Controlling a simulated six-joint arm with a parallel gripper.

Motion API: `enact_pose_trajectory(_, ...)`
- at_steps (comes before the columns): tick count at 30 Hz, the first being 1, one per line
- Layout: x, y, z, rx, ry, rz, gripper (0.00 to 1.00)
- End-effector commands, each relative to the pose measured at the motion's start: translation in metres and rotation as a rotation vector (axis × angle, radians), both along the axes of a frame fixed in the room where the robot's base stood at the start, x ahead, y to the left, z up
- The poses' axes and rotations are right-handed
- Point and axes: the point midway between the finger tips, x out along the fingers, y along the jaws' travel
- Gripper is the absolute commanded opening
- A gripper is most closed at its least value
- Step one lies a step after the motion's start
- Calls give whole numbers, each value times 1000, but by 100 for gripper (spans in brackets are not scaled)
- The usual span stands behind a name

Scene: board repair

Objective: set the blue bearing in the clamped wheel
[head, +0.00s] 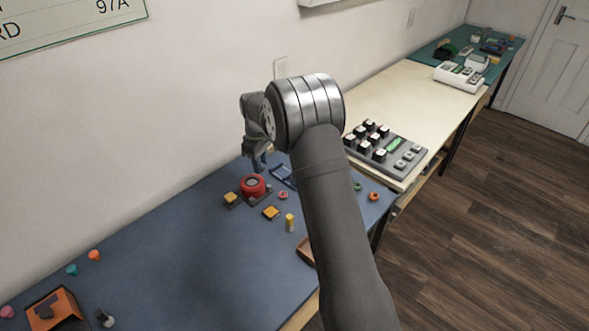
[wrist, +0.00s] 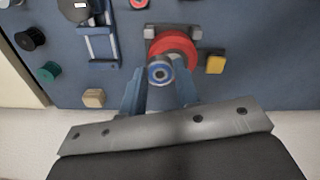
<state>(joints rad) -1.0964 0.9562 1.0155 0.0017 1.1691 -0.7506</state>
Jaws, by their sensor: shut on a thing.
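The red wheel (head: 253,187) sits on the blue mat near the wall. In the wrist view the wheel (wrist: 181,47) is beside grey clamp blocks (wrist: 158,31). My gripper (wrist: 159,92) is shut on the blue bearing (wrist: 160,73), a small ring with a blue face and metal rim. The bearing overlaps the near part of the wheel in the wrist view. I cannot tell whether it touches the wheel. In the head view my gripper (head: 258,163) points down just above the wheel, and the bearing cannot be made out there.
A blue frame (wrist: 98,50) lies beside the wheel. A yellow block (wrist: 215,64), a cream block (wrist: 93,98), a green spool (wrist: 48,72) and a black spool (wrist: 30,39) lie around. A keypad box (head: 386,148) stands farther right. The mat's left middle (head: 165,245) is clear.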

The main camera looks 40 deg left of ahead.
Motion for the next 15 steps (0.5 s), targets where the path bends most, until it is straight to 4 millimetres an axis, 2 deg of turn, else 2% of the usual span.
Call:
enact_pose_trajectory(3,-15,20,0,1,-1,43,6)
enact_pose_trajectory(6,-20,27,0,0,0,59,6)
enact_pose_trajectory(15,-22,27,-14,-1,1,62,6)
